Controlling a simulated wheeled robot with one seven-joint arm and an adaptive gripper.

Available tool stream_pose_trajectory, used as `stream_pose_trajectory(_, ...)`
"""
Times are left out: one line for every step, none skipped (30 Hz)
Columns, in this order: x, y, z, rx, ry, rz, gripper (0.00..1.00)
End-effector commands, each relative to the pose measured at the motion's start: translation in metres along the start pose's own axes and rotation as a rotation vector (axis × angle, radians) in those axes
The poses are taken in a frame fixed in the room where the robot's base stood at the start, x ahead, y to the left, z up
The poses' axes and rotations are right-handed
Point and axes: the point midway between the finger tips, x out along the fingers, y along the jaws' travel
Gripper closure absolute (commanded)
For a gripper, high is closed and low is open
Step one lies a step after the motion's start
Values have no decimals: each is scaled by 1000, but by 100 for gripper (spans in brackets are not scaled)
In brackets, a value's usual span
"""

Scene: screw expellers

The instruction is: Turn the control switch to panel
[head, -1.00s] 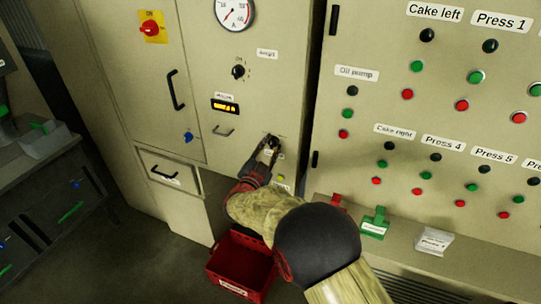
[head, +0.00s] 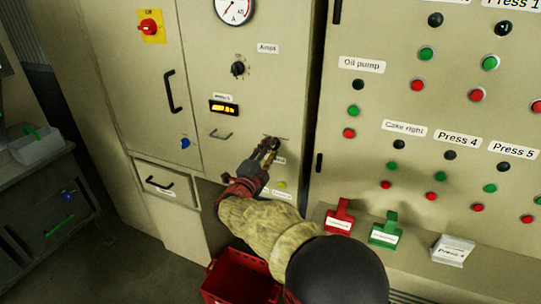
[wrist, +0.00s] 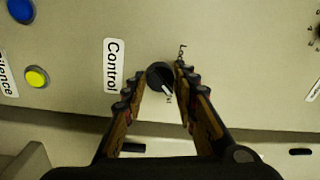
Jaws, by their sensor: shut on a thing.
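The control switch is a round black knob with a white pointer mark, on the beige cabinet face. In the wrist view the knob (wrist: 158,75) sits between my fingertips, beside an upright-running "Control" label (wrist: 114,65). Its white mark points to the lower right of the picture, toward small lettering partly hidden by my fingers. Other small lettering lies above right of the knob. My gripper (wrist: 160,78) is shut on the knob, one finger on each side. In the head view my gripper (head: 267,150) reaches the knob (head: 277,144) low on the cabinet.
Blue (wrist: 21,10) and yellow (wrist: 37,77) buttons lie left of the switch in the wrist view. A red crate (head: 238,283) stands below. A button panel (head: 420,110) with a ledge is at right.

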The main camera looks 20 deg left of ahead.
Motion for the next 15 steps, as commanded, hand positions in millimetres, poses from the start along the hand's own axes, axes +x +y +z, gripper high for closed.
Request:
stream_pose_trajectory(0,3,1,12,1,3,97)
stream_pose_trajectory(0,3,1,19,1,3,97)
stream_pose_trajectory(0,3,0,26,2,3,97)
stream_pose_trajectory(0,3,0,31,2,4,97)
stream_pose_trajectory(0,3,0,34,3,4,97)
stream_pose_trajectory(0,3,0,39,3,4,97)
stream_pose_trajectory(0,3,0,41,3,4,97)
stream_pose_trajectory(0,3,0,43,3,4,97)
stream_pose_trajectory(0,3,0,45,3,5,97)
stream_pose_trajectory(0,3,0,46,3,5,97)
stream_pose_trajectory(0,3,0,46,3,5,97)
stream_pose_trajectory(0,3,0,46,3,5,97)
stream_pose_trajectory(0,3,0,46,3,5,97)
stream_pose_trajectory(0,3,0,46,3,5,97)
stream_pose_trajectory(0,3,0,46,3,5,97)
